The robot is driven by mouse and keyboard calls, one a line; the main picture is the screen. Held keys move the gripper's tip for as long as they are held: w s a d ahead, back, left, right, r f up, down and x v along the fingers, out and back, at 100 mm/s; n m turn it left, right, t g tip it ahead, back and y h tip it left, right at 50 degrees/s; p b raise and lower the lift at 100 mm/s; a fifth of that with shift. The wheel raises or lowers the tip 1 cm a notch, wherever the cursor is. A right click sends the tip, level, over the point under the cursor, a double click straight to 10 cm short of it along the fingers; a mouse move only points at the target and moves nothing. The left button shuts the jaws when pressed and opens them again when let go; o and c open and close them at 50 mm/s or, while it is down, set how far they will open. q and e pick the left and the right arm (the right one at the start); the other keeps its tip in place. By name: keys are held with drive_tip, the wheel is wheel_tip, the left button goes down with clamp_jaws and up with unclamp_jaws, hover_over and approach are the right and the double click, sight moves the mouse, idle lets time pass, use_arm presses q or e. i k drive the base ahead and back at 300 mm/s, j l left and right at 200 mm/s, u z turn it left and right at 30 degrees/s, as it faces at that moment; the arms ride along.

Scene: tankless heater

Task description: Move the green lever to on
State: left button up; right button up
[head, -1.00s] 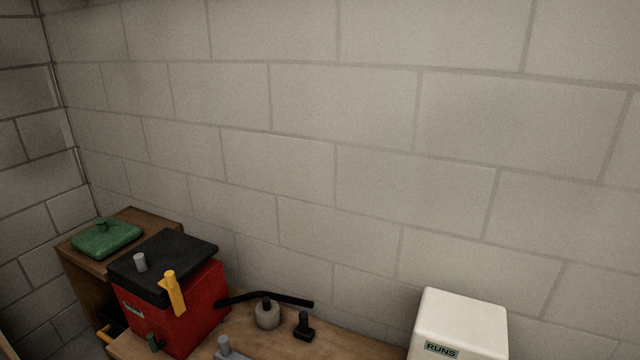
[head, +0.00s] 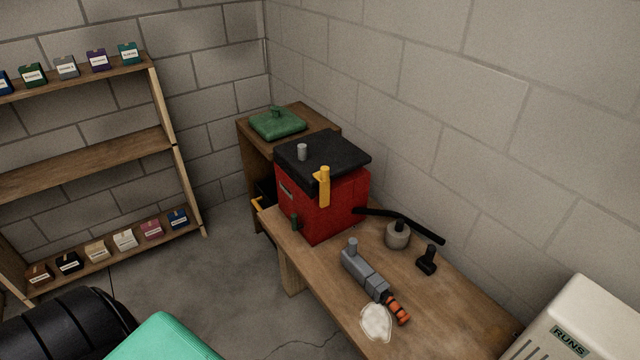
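A small dark green part (head: 296,222) sticks out low on the front of a red box (head: 335,205) on the wooden bench. It may be the green lever, but it is too small to read its setting. The red box has a black lid (head: 325,150) with a grey knob, and a yellow lever (head: 324,187) upright on its front. Neither of my grippers shows in the head view.
The bench (head: 445,320) also holds a grey tool (head: 362,268), a black-handled pot (head: 398,236) and a white cloth-like piece (head: 376,322). A white unit (head: 565,325) stands at right. A shelf (head: 80,165) stands left. Floor (head: 235,270) is open between.

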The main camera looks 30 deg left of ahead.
sight(294, 221)
drive_tip(key=u, duration=1.25)
drive_tip(key=k+j, duration=0.05)
